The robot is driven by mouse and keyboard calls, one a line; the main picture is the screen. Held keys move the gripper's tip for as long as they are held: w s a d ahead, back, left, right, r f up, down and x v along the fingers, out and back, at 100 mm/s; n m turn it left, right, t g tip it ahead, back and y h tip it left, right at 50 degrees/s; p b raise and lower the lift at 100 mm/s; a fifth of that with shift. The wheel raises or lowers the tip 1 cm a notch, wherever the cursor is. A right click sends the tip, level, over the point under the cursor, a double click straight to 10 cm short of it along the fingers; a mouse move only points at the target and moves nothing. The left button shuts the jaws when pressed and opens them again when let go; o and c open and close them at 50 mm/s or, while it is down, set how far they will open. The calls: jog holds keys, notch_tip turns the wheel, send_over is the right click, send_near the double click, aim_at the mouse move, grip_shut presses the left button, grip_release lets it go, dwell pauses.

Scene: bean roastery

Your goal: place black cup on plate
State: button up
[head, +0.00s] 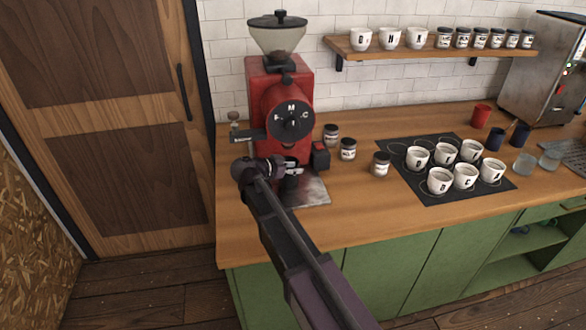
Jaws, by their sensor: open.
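My gripper (293,168) is open in front of the red grinder, above the grey metal plate (314,194) at the grinder's foot. My arm hides part of this plate, and I see nothing held between the fingers. I cannot clearly make out a black cup. Two dark, navy-looking cups, one on the left (495,139) and one on the right (520,135), stand upright at the back right of the counter, far from my gripper. No separate dish-like plate shows.
The red grinder (276,88) stands at the counter's left end. Small jars (347,150) stand right of it. A black mat (412,182) bears several white lettered cups. A red cup (481,116), clear glasses (524,164) and a steel machine (541,68) are right. The front counter strip is clear.

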jog(key=shift+r, duration=0.1)
jog(key=shift+s+a+r+p, duration=0.3)
jog(key=shift+s+a+p, duration=0.05)
jog(key=shift+a+p, duration=0.1)
jog(key=p+v, duration=0.4)
jog(key=v, duration=0.6)
jog(key=shift+s+a, duration=0.3)
jog(key=shift+d+r, duration=0.1)
jog(key=shift+d, duration=0.05)
